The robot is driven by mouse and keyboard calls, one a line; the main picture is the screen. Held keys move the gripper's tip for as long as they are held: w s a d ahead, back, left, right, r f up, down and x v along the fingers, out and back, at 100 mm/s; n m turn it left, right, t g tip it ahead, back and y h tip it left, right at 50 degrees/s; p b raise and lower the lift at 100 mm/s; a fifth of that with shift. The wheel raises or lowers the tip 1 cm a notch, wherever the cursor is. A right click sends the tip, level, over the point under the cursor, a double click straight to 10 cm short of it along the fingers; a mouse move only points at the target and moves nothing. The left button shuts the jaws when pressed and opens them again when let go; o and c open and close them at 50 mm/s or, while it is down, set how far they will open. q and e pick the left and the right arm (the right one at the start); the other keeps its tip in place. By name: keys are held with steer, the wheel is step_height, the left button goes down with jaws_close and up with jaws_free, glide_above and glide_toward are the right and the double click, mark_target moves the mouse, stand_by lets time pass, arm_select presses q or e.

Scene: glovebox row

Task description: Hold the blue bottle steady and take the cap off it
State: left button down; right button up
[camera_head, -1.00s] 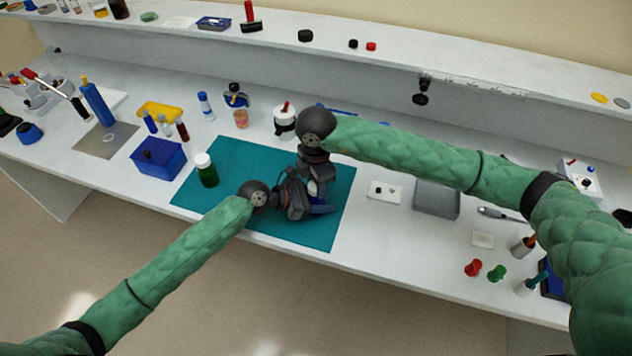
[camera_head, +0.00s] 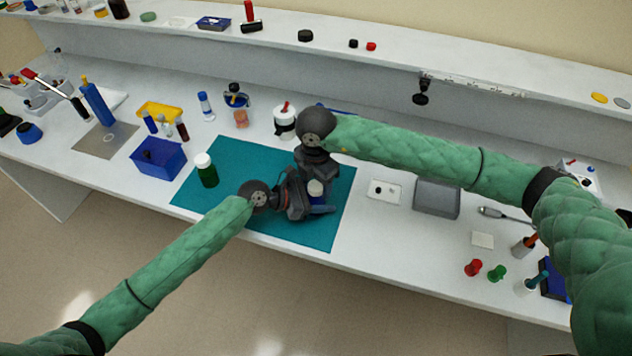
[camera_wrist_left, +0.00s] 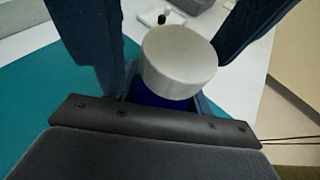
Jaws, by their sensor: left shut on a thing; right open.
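The blue bottle (camera_wrist_left: 160,98) stands on the teal mat (camera_head: 232,152) with its off-white cap (camera_wrist_left: 178,62) seated on top. In the head view the cap (camera_head: 316,187) shows, and only a little of the bottle's blue body (camera_head: 319,200). My left gripper (camera_head: 318,207) is shut on the bottle's body, one finger on each side below the cap. My right gripper (camera_head: 318,172) is open and empty, just above and behind the cap in the head view. Its fingers are mostly hidden there, and it does not show in the left wrist view.
A green bottle with a white cap (camera_head: 206,170) stands on the mat's left part. A blue bin (camera_head: 158,160) is left of the mat. A white jar (camera_head: 285,121) stands behind it.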

steer(key=shift+r, duration=2.2)
steer(key=shift+c, duration=0.2)
steer(key=shift+r, duration=0.2)
steer(key=shift+c, duration=1.2)
step_height(320, 180, up, 3)
steer(key=shift+f+n, duration=0.1)
steer(key=shift+n, duration=0.4)
steer(key=shift+f, duration=3.8)
steer(key=c, duration=0.8)
steer(key=o, duration=1.1)
steer(key=shift+c, duration=0.2)
